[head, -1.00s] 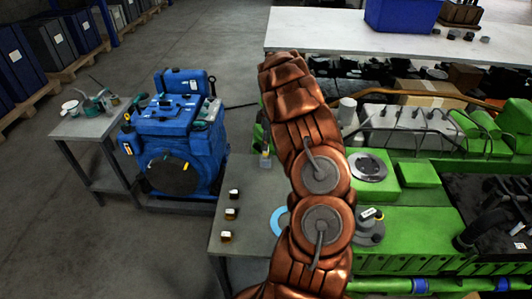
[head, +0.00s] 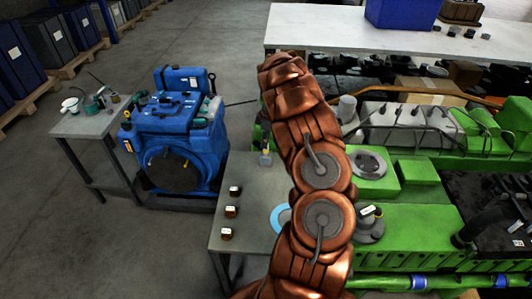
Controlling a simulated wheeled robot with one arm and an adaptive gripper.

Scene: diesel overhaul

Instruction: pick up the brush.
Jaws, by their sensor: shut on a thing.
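I cannot make out the brush for certain in the head view. My copper-coloured arm rises through the middle of the picture over the grey worktable (head: 245,205). My gripper does not show; the arm's own links hide whatever is at its end. A small grey container with a yellow and dark top (head: 265,157) stands at the worktable's far edge, just left of my arm.
Several small dark jars (head: 230,211) and a light blue ring (head: 281,219) are on the worktable. A blue engine (head: 175,140) stands left. A side table (head: 82,127) holds a mug and tools. A large green engine (head: 415,225) fills the right.

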